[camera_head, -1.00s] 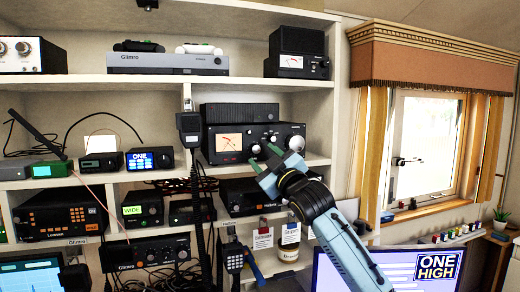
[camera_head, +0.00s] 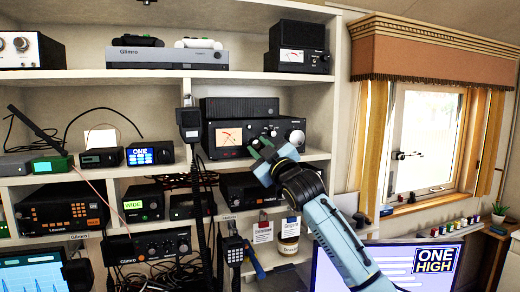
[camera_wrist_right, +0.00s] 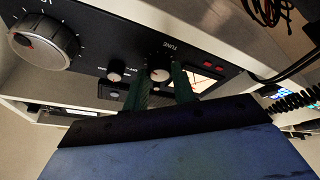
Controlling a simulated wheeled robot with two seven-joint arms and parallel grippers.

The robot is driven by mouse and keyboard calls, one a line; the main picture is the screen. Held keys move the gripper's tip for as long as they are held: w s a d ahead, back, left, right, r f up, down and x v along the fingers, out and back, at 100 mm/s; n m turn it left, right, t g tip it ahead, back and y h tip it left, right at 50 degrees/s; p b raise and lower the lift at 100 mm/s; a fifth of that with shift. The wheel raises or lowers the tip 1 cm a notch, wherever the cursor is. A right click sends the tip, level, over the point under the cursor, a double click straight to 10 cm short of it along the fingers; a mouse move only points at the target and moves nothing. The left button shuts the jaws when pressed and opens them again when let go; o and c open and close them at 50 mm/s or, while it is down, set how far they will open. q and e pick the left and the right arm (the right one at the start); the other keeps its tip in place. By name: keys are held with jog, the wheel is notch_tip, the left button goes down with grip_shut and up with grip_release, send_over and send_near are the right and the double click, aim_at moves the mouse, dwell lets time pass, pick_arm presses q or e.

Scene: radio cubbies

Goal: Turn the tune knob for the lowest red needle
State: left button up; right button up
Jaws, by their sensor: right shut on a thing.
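The black radio (camera_head: 240,120) on the middle shelf has a lit meter (camera_head: 229,136) with red marks on its face; the exact needle position is too small to read. In the right wrist view the tune knob (camera_wrist_right: 160,74), a small silver-faced knob under the word TUNE, sits between my right gripper's green fingers (camera_wrist_right: 162,90). The gripper is shut on it. The lit meter also shows beside it in the right wrist view (camera_wrist_right: 207,80), partly hidden by a finger. In the head view my right gripper (camera_head: 262,147) covers the knob. My left gripper is not in view.
A large silver knob (camera_head: 297,137) is at the radio's right end, and it also shows in the right wrist view (camera_wrist_right: 44,42). A smaller knob (camera_wrist_right: 115,74) sits close beside the fingers. A handheld microphone (camera_head: 190,125) hangs left of the radio. A monitor (camera_head: 400,268) stands low in front.

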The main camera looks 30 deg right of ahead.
jog(key=shift+m+h, duration=0.7)
jog(key=shift+m, duration=0.8)
jog(key=o, duration=1)
jog(key=shift+f, duration=0.1)
jog(key=b+v, duration=0.3)
jog(key=v, duration=1)
jog(key=shift+s+b, duration=0.2)
jog(key=shift+b, duration=0.15)
